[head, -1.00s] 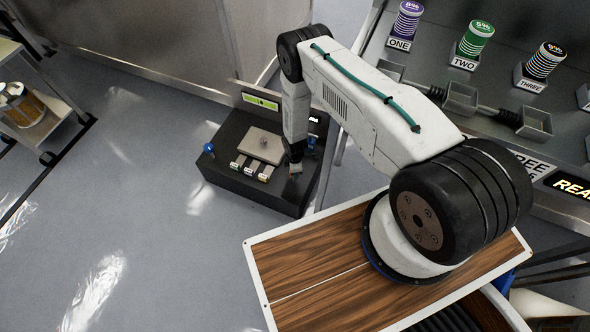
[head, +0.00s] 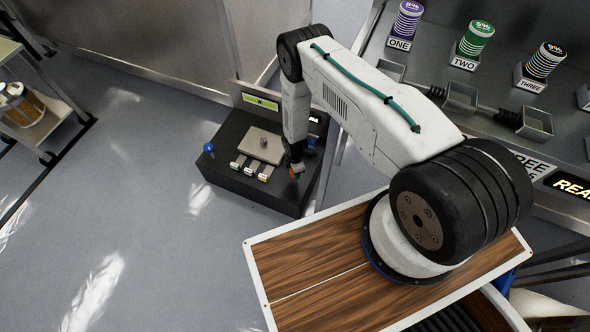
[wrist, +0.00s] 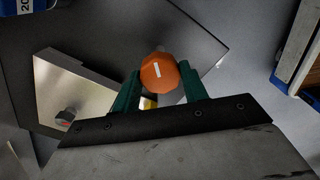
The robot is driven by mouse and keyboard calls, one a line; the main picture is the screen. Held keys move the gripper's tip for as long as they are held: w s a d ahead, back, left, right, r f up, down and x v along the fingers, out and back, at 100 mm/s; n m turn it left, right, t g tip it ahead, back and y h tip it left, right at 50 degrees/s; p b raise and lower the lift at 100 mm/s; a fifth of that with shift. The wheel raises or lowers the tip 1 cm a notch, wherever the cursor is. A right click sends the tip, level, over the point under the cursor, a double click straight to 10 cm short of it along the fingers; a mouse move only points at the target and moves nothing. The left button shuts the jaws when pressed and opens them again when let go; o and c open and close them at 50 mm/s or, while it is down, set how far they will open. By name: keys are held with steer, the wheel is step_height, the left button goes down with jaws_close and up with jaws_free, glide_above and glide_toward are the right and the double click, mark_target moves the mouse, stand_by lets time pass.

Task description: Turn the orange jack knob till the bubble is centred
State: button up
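The orange jack knob (wrist: 158,72), with a white mark on top, shows between the two green fingers of my gripper (wrist: 160,80) in the wrist view. The fingers flank it closely; I cannot tell whether both press on it. In the head view the knob is a small orange spot (head: 297,171) at the front right of a black box (head: 235,183), under my gripper (head: 296,165). A yellow-green level display (head: 261,102) stands at the back of the box. It is too small to read the bubble's place.
A grey plate (head: 259,146) lies on the box, with several small labelled blocks (head: 248,171) before it and a blue knob (head: 208,148) at its left. A bench (head: 480,95) with labelled canisters stands at the right. The floor (head: 130,190) at left is clear.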

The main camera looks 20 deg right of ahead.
steer(key=o, duration=0.3)
steer(key=shift+o, duration=0.2)
step_height(320, 180, up, 8)
steer(key=shift+f, duration=0.1)
stand_by(0.5)
